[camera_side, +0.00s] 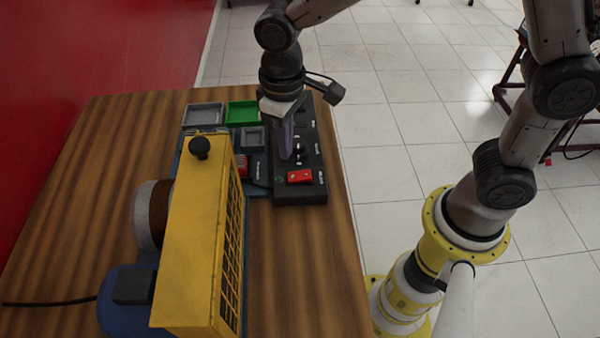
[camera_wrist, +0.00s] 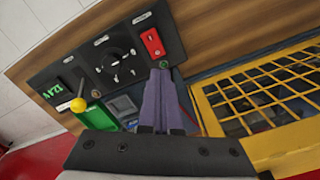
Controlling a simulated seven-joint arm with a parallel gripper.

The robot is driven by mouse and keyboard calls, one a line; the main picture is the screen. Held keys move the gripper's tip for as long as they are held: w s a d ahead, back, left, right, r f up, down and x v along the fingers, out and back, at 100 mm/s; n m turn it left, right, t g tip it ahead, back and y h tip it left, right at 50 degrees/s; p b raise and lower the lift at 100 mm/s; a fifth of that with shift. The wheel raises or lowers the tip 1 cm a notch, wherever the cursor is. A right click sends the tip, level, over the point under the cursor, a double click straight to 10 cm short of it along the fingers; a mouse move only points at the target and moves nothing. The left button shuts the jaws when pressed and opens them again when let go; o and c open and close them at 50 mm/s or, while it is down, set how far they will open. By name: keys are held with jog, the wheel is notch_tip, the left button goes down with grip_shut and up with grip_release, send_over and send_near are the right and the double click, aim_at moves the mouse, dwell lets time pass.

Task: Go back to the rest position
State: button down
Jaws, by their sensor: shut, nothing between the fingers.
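My gripper (camera_side: 285,152) is shut and empty. It points down over the black control panel (camera_side: 314,186) at the back right of the table. In the wrist view the closed purple-grey fingers (camera_wrist: 161,76) reach up toward the lower edge of the panel (camera_wrist: 128,36), beside the red rocker switch (camera_wrist: 152,42). The red switch also shows in the side view (camera_side: 299,177). A black rotary knob (camera_wrist: 118,66) sits on the panel left of the fingers. I cannot tell whether the fingertips touch the panel.
A yellow cage (camera_side: 190,235) with a black knob on top stands left of the panel. Green (camera_side: 243,113) and grey (camera_side: 203,115) trays lie behind it. A yellow-ball lever (camera_wrist: 77,105) shows in the wrist view. The table's right strip (camera_side: 310,270) is clear.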

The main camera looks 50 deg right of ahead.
jog(key=shift+r, duration=0.35)
jog(key=s+d+r+m+t, duration=0.3)
jog(key=s+d+r+t, duration=0.15)
jog(key=d+r, duration=0.7)
jog(key=s+d+f+t, duration=0.1)
jog(key=s+d, duration=0.3)
jog(key=s, duration=0.8)
jog(key=shift+d+f, duration=0.2)
jog(key=shift+f, duration=0.2)
